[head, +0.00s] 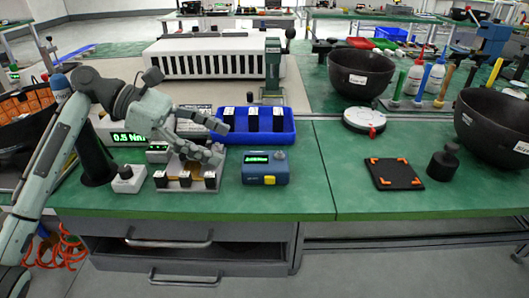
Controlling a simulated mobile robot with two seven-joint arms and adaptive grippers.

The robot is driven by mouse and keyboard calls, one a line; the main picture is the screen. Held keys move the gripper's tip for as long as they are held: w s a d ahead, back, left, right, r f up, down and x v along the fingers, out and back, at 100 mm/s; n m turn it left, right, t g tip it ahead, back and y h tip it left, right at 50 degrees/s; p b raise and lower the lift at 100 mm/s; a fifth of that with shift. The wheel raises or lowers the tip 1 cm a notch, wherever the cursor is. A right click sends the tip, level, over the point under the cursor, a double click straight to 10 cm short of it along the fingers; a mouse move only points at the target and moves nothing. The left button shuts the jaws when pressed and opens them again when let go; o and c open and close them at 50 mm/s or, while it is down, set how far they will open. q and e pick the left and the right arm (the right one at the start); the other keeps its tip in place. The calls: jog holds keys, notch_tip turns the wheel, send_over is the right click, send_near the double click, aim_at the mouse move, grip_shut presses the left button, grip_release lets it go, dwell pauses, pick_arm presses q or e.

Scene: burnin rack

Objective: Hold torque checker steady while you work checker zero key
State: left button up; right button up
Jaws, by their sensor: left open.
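A blue box with a green lit display (265,168) sits on the green bench in the head view. It looks like the torque checker. It has a grey round knob on top and a small yellow key (269,180) on its front face. The display's digits are too small to read. My left gripper (222,138) is open and empty, to the left of the box and apart from it. It is above a small metal fixture (187,184) with dark labelled blocks. My right gripper is not in view.
A blue bin (287,138) with dark parts stands behind the box. A green readout showing about 0.5 (128,139) and a small white box (128,180) are at left. A black pad (394,173) and dark bowls are at right. Green bench between box and pad is clear.

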aim_at(259, 160)
pick_arm(q)
jog(key=shift+w, duration=0.1)
jog(key=shift+x, duration=4.95)
jog(key=shift+c, duration=0.2)
jog(key=c, duration=0.7)
jog(key=shift+o, duration=0.3)
